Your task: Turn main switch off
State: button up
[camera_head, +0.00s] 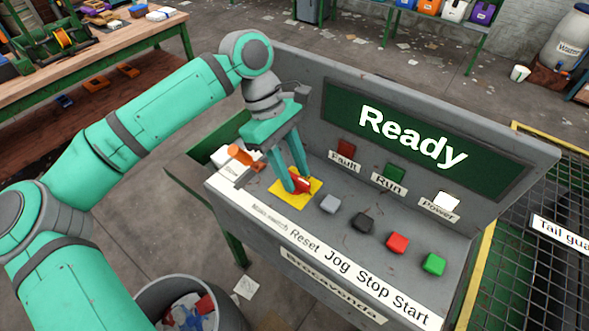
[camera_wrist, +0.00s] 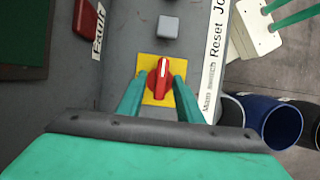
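The main switch is a red rotary knob (camera_head: 300,183) on a yellow square plate (camera_head: 288,201), at the left end of the grey control panel. My gripper (camera_head: 296,188) reaches down to it, with one finger on each side of the knob. The knob also shows in the wrist view (camera_wrist: 160,79) between my two fingertips (camera_wrist: 160,82), its white mark running along the handle. Narrow yellow strips seem to show between the knob and the fingers, so I cannot tell whether they touch it. The display reads "Ready".
The grey Reset button (camera_head: 330,204), black Jog button (camera_head: 363,222), red Stop button (camera_head: 397,243) and green Start button (camera_head: 434,263) line the panel to the right. The orange-handled item (camera_head: 243,156) sits left of the switch. The upright display board (camera_head: 420,140) stands behind. A bin (camera_head: 200,295) stands below.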

jog(key=shift+s+a, duration=0.1)
jog(key=shift+a, duration=0.05)
grip_shut()
jog(key=shift+s+n, duration=0.1)
jog(key=shift+n, duration=0.2)
jog(key=n+t, duration=0.1)
jog(key=n, duration=0.2)
jog(key=shift+s+n+h, duration=0.15)
jog(key=shift+n+h, duration=0.15)
jog(key=shift+h, duration=0.1)
jog(key=n+t, duration=0.1)
jog(key=n, duration=0.1)
jog(key=n+t, duration=0.1)
jog(key=n, duration=0.2)
jog(key=shift+s+t, duration=0.1)
jog(key=shift+t, duration=0.2)
jog(key=n, duration=0.2)
jog(key=n+t, duration=0.1)
jog(key=n, duration=0.2)
jog(key=shift+s+t+y, duration=0.15)
jog(key=shift+t+y, duration=0.15)
jog(key=shift+d+n+t+y, duration=0.15)
jog(key=shift+n+t+y, duration=0.1)
jog(key=shift+n, duration=0.65)
jog(key=shift+d+n+t+y, duration=0.1)
jog(key=shift+n+t+y, duration=0.15)
jog(key=shift+n, duration=0.65)
